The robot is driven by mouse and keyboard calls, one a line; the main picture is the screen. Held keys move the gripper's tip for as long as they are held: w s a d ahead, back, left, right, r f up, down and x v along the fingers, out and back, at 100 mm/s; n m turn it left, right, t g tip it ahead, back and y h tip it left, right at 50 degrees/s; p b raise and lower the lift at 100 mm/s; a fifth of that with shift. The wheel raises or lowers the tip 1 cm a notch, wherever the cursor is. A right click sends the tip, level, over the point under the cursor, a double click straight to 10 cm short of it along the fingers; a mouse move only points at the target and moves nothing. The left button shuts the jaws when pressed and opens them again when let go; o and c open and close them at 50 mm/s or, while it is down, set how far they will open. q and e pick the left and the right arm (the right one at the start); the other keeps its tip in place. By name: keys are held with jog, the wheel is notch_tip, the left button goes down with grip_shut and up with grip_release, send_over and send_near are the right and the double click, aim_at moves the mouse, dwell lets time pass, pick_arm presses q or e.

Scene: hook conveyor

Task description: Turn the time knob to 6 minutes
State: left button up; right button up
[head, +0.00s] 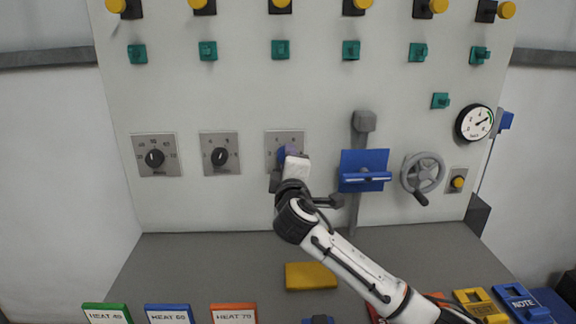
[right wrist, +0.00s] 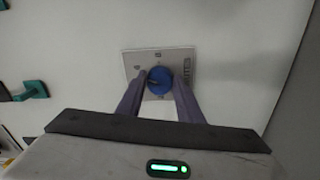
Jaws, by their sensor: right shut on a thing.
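Three square knob plates sit in a row on the panel. The left plate (head: 171,141) and the middle plate (head: 231,143) carry black knobs (head: 154,158) (head: 220,156). The right plate (head: 291,137) is partly covered by my right gripper (head: 283,156); its knob is hidden in the head view. In the right wrist view my right gripper (right wrist: 160,90) has its fingers around a round blue knob (right wrist: 160,79) with a dark pointer, shut on it. The plate labels are too small to read surely, so I cannot tell which is the time knob. My left gripper is out of view.
Right of my gripper are a blue lever flap (head: 364,161), a grey handwheel (head: 423,173) and a round gauge (head: 474,123). A yellow block (head: 311,276) lies on the grey shelf (head: 200,262). Coloured HEAT tags (head: 168,314) stand along the front edge.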

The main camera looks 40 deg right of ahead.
jog(key=shift+m, duration=0.4)
jog(key=o, duration=1.1)
jog(key=shift+c, duration=0.2)
jog(key=v, duration=1)
jog(key=shift+s+b, duration=0.2)
jog(key=shift+b, duration=0.2)
